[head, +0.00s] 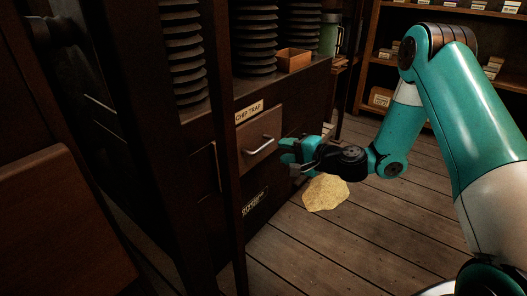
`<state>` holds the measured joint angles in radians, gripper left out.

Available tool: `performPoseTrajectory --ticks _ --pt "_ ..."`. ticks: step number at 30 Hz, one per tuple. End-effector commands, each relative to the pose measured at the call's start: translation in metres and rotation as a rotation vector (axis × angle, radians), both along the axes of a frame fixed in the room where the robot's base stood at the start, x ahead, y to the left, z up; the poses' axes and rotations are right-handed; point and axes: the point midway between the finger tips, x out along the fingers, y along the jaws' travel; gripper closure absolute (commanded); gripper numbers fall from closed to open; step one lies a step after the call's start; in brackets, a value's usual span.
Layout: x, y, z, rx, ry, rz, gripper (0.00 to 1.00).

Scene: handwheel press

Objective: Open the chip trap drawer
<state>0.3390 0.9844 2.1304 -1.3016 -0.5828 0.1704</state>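The chip trap drawer (258,135) is a brown front with a pale "CHIP TRAP" label (249,112) above it and a light metal bar handle (260,146). It sits in the dark cabinet at the middle of the head view and looks shut or nearly shut.
A dark post (226,180) stands left of the drawer. An orange-brown box (294,60) and a green canister (330,35) are above the drawer. Shelves stand behind; the floor at right is clear.

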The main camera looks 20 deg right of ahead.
Motion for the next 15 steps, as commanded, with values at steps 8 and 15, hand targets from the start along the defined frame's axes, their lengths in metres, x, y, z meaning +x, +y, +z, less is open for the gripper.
performPoseTrajectory --ticks 8,15 --pt "0.045 0.034 -0.013 -0.001 -0.004 0.004 0.61" --pt "0.062 0.046 -0.017 -0.001 0.000 0.001 0.61"
